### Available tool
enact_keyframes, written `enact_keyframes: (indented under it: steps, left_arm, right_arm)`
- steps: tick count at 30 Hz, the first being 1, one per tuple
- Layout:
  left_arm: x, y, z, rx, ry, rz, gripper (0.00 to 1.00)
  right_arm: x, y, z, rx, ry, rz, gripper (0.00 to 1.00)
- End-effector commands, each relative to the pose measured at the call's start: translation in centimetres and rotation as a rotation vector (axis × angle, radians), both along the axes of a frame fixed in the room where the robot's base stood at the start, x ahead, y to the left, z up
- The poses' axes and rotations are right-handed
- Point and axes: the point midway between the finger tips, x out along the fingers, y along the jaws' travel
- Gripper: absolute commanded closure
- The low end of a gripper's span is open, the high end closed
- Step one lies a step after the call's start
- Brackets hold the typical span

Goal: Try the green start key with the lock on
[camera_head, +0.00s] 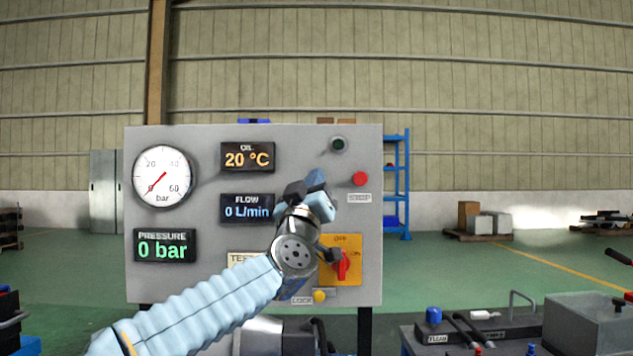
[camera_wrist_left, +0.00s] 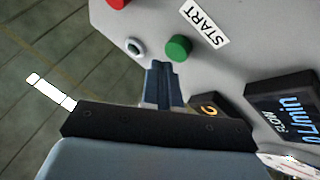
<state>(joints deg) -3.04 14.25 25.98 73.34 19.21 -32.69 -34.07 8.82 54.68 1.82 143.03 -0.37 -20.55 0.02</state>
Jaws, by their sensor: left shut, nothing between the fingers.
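The green start key (camera_wrist_left: 179,48) shows as a round button beside the START label (camera_wrist_left: 203,27) in the left wrist view; in the head view my left gripper hides it. My left gripper (camera_head: 318,184) is in front of the grey panel (camera_head: 210,275), its fingers shut and empty. In the wrist view its fingertips (camera_wrist_left: 160,68) end just short of the green key in the picture; I cannot tell whether they touch it. The yellow lock part (camera_head: 320,296) sits by the LOCK label (camera_head: 301,300). The red switch handle (camera_head: 342,265) on the yellow plate stands nearly upright, towards OFF.
A red stop button (camera_head: 360,179) and a dark, ringed lamp (camera_head: 338,144) are close by on the panel. The displays read 20 °C, 0 L/min and 0 bar (camera_head: 164,247); the gauge (camera_head: 162,177) needle is at zero. A bench with tools (camera_head: 470,333) stands lower right.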

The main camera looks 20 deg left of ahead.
Motion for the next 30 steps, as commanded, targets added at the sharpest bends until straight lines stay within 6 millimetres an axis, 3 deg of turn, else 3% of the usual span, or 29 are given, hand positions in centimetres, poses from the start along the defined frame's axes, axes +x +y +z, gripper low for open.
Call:
enact_keyframes:
  steps: [7, 21, 30]
  left_arm:
    - [-0.2, -0.1, 0.0, 0.000, -0.001, 0.000, 1.00]
    - [-4.3, -1.3, 0.1, 0.000, -0.003, -0.002, 1.00]
    - [-4.8, -1.4, 0.0, 0.001, 0.000, -0.001, 1.00]
  right_arm:
    - [0.0, 0.0, 0.0, 0.000, 0.000, 0.000, 0.57]
    - [0.0, 0.0, -1.0, 0.000, 0.000, 0.000, 0.57]
    - [0.0, 0.0, -1.1, 0.000, 0.000, 0.000, 0.57]
